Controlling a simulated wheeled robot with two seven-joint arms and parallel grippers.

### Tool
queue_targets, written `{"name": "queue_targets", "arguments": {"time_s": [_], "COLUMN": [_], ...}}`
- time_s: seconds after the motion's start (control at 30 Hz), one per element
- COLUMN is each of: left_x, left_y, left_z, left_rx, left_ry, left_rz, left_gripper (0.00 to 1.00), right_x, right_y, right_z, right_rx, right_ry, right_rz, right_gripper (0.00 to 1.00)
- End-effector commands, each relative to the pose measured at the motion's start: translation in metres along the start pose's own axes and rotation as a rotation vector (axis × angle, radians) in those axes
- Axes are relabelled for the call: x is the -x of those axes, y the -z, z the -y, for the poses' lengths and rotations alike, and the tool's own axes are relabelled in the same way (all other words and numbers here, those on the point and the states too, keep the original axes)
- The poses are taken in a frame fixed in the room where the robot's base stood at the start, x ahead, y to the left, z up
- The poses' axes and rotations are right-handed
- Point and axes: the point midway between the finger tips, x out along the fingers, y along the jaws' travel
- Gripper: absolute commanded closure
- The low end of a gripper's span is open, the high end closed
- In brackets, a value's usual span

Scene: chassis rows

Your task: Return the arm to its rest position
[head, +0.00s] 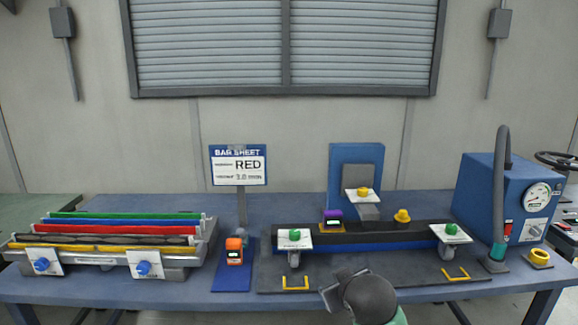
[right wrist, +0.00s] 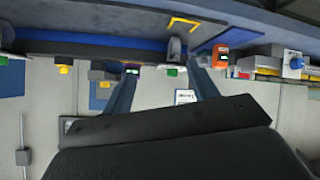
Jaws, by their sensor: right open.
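My right arm (head: 370,298) shows as a dark rounded link at the bottom of the head view, in front of the table's front edge. Its fingers cannot be made out there. In the right wrist view my right gripper (right wrist: 163,74) is open, its two fingers wide apart with nothing between them. That view is turned upside down and shows the bench from the front. My left arm and gripper are not in view.
A blue bench (head: 130,290) carries a rack (head: 185,258) of coloured bars at left, an orange device (head: 234,251), a sign (head: 238,165), a fixture with a long dark bar (head: 375,235), and a blue gauge machine (head: 490,185) at right. The fixture mat has yellow brackets (head: 296,287).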

Motion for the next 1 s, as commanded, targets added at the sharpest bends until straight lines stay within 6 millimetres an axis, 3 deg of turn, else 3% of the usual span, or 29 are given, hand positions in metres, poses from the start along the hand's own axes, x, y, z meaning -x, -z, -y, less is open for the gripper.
{"name": "queue_targets", "arguments": {"time_s": [0.03, 0.67, 1.0], "left_x": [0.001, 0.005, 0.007], "left_y": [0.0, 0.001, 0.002], "left_z": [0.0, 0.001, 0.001], "left_rx": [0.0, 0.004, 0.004], "left_ry": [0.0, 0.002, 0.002], "left_rz": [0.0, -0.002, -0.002], "left_gripper": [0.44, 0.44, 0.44], "right_x": [0.001, 0.019, 0.053], "right_y": [-0.018, -0.226, -0.341], "right_z": [0.005, 0.066, 0.122], "right_rx": [-0.02, -0.217, -0.286], "right_ry": [0.016, 0.123, 0.192], "right_rz": [0.022, 0.335, 0.545], "right_gripper": [0.41, 0.41, 0.41]}}
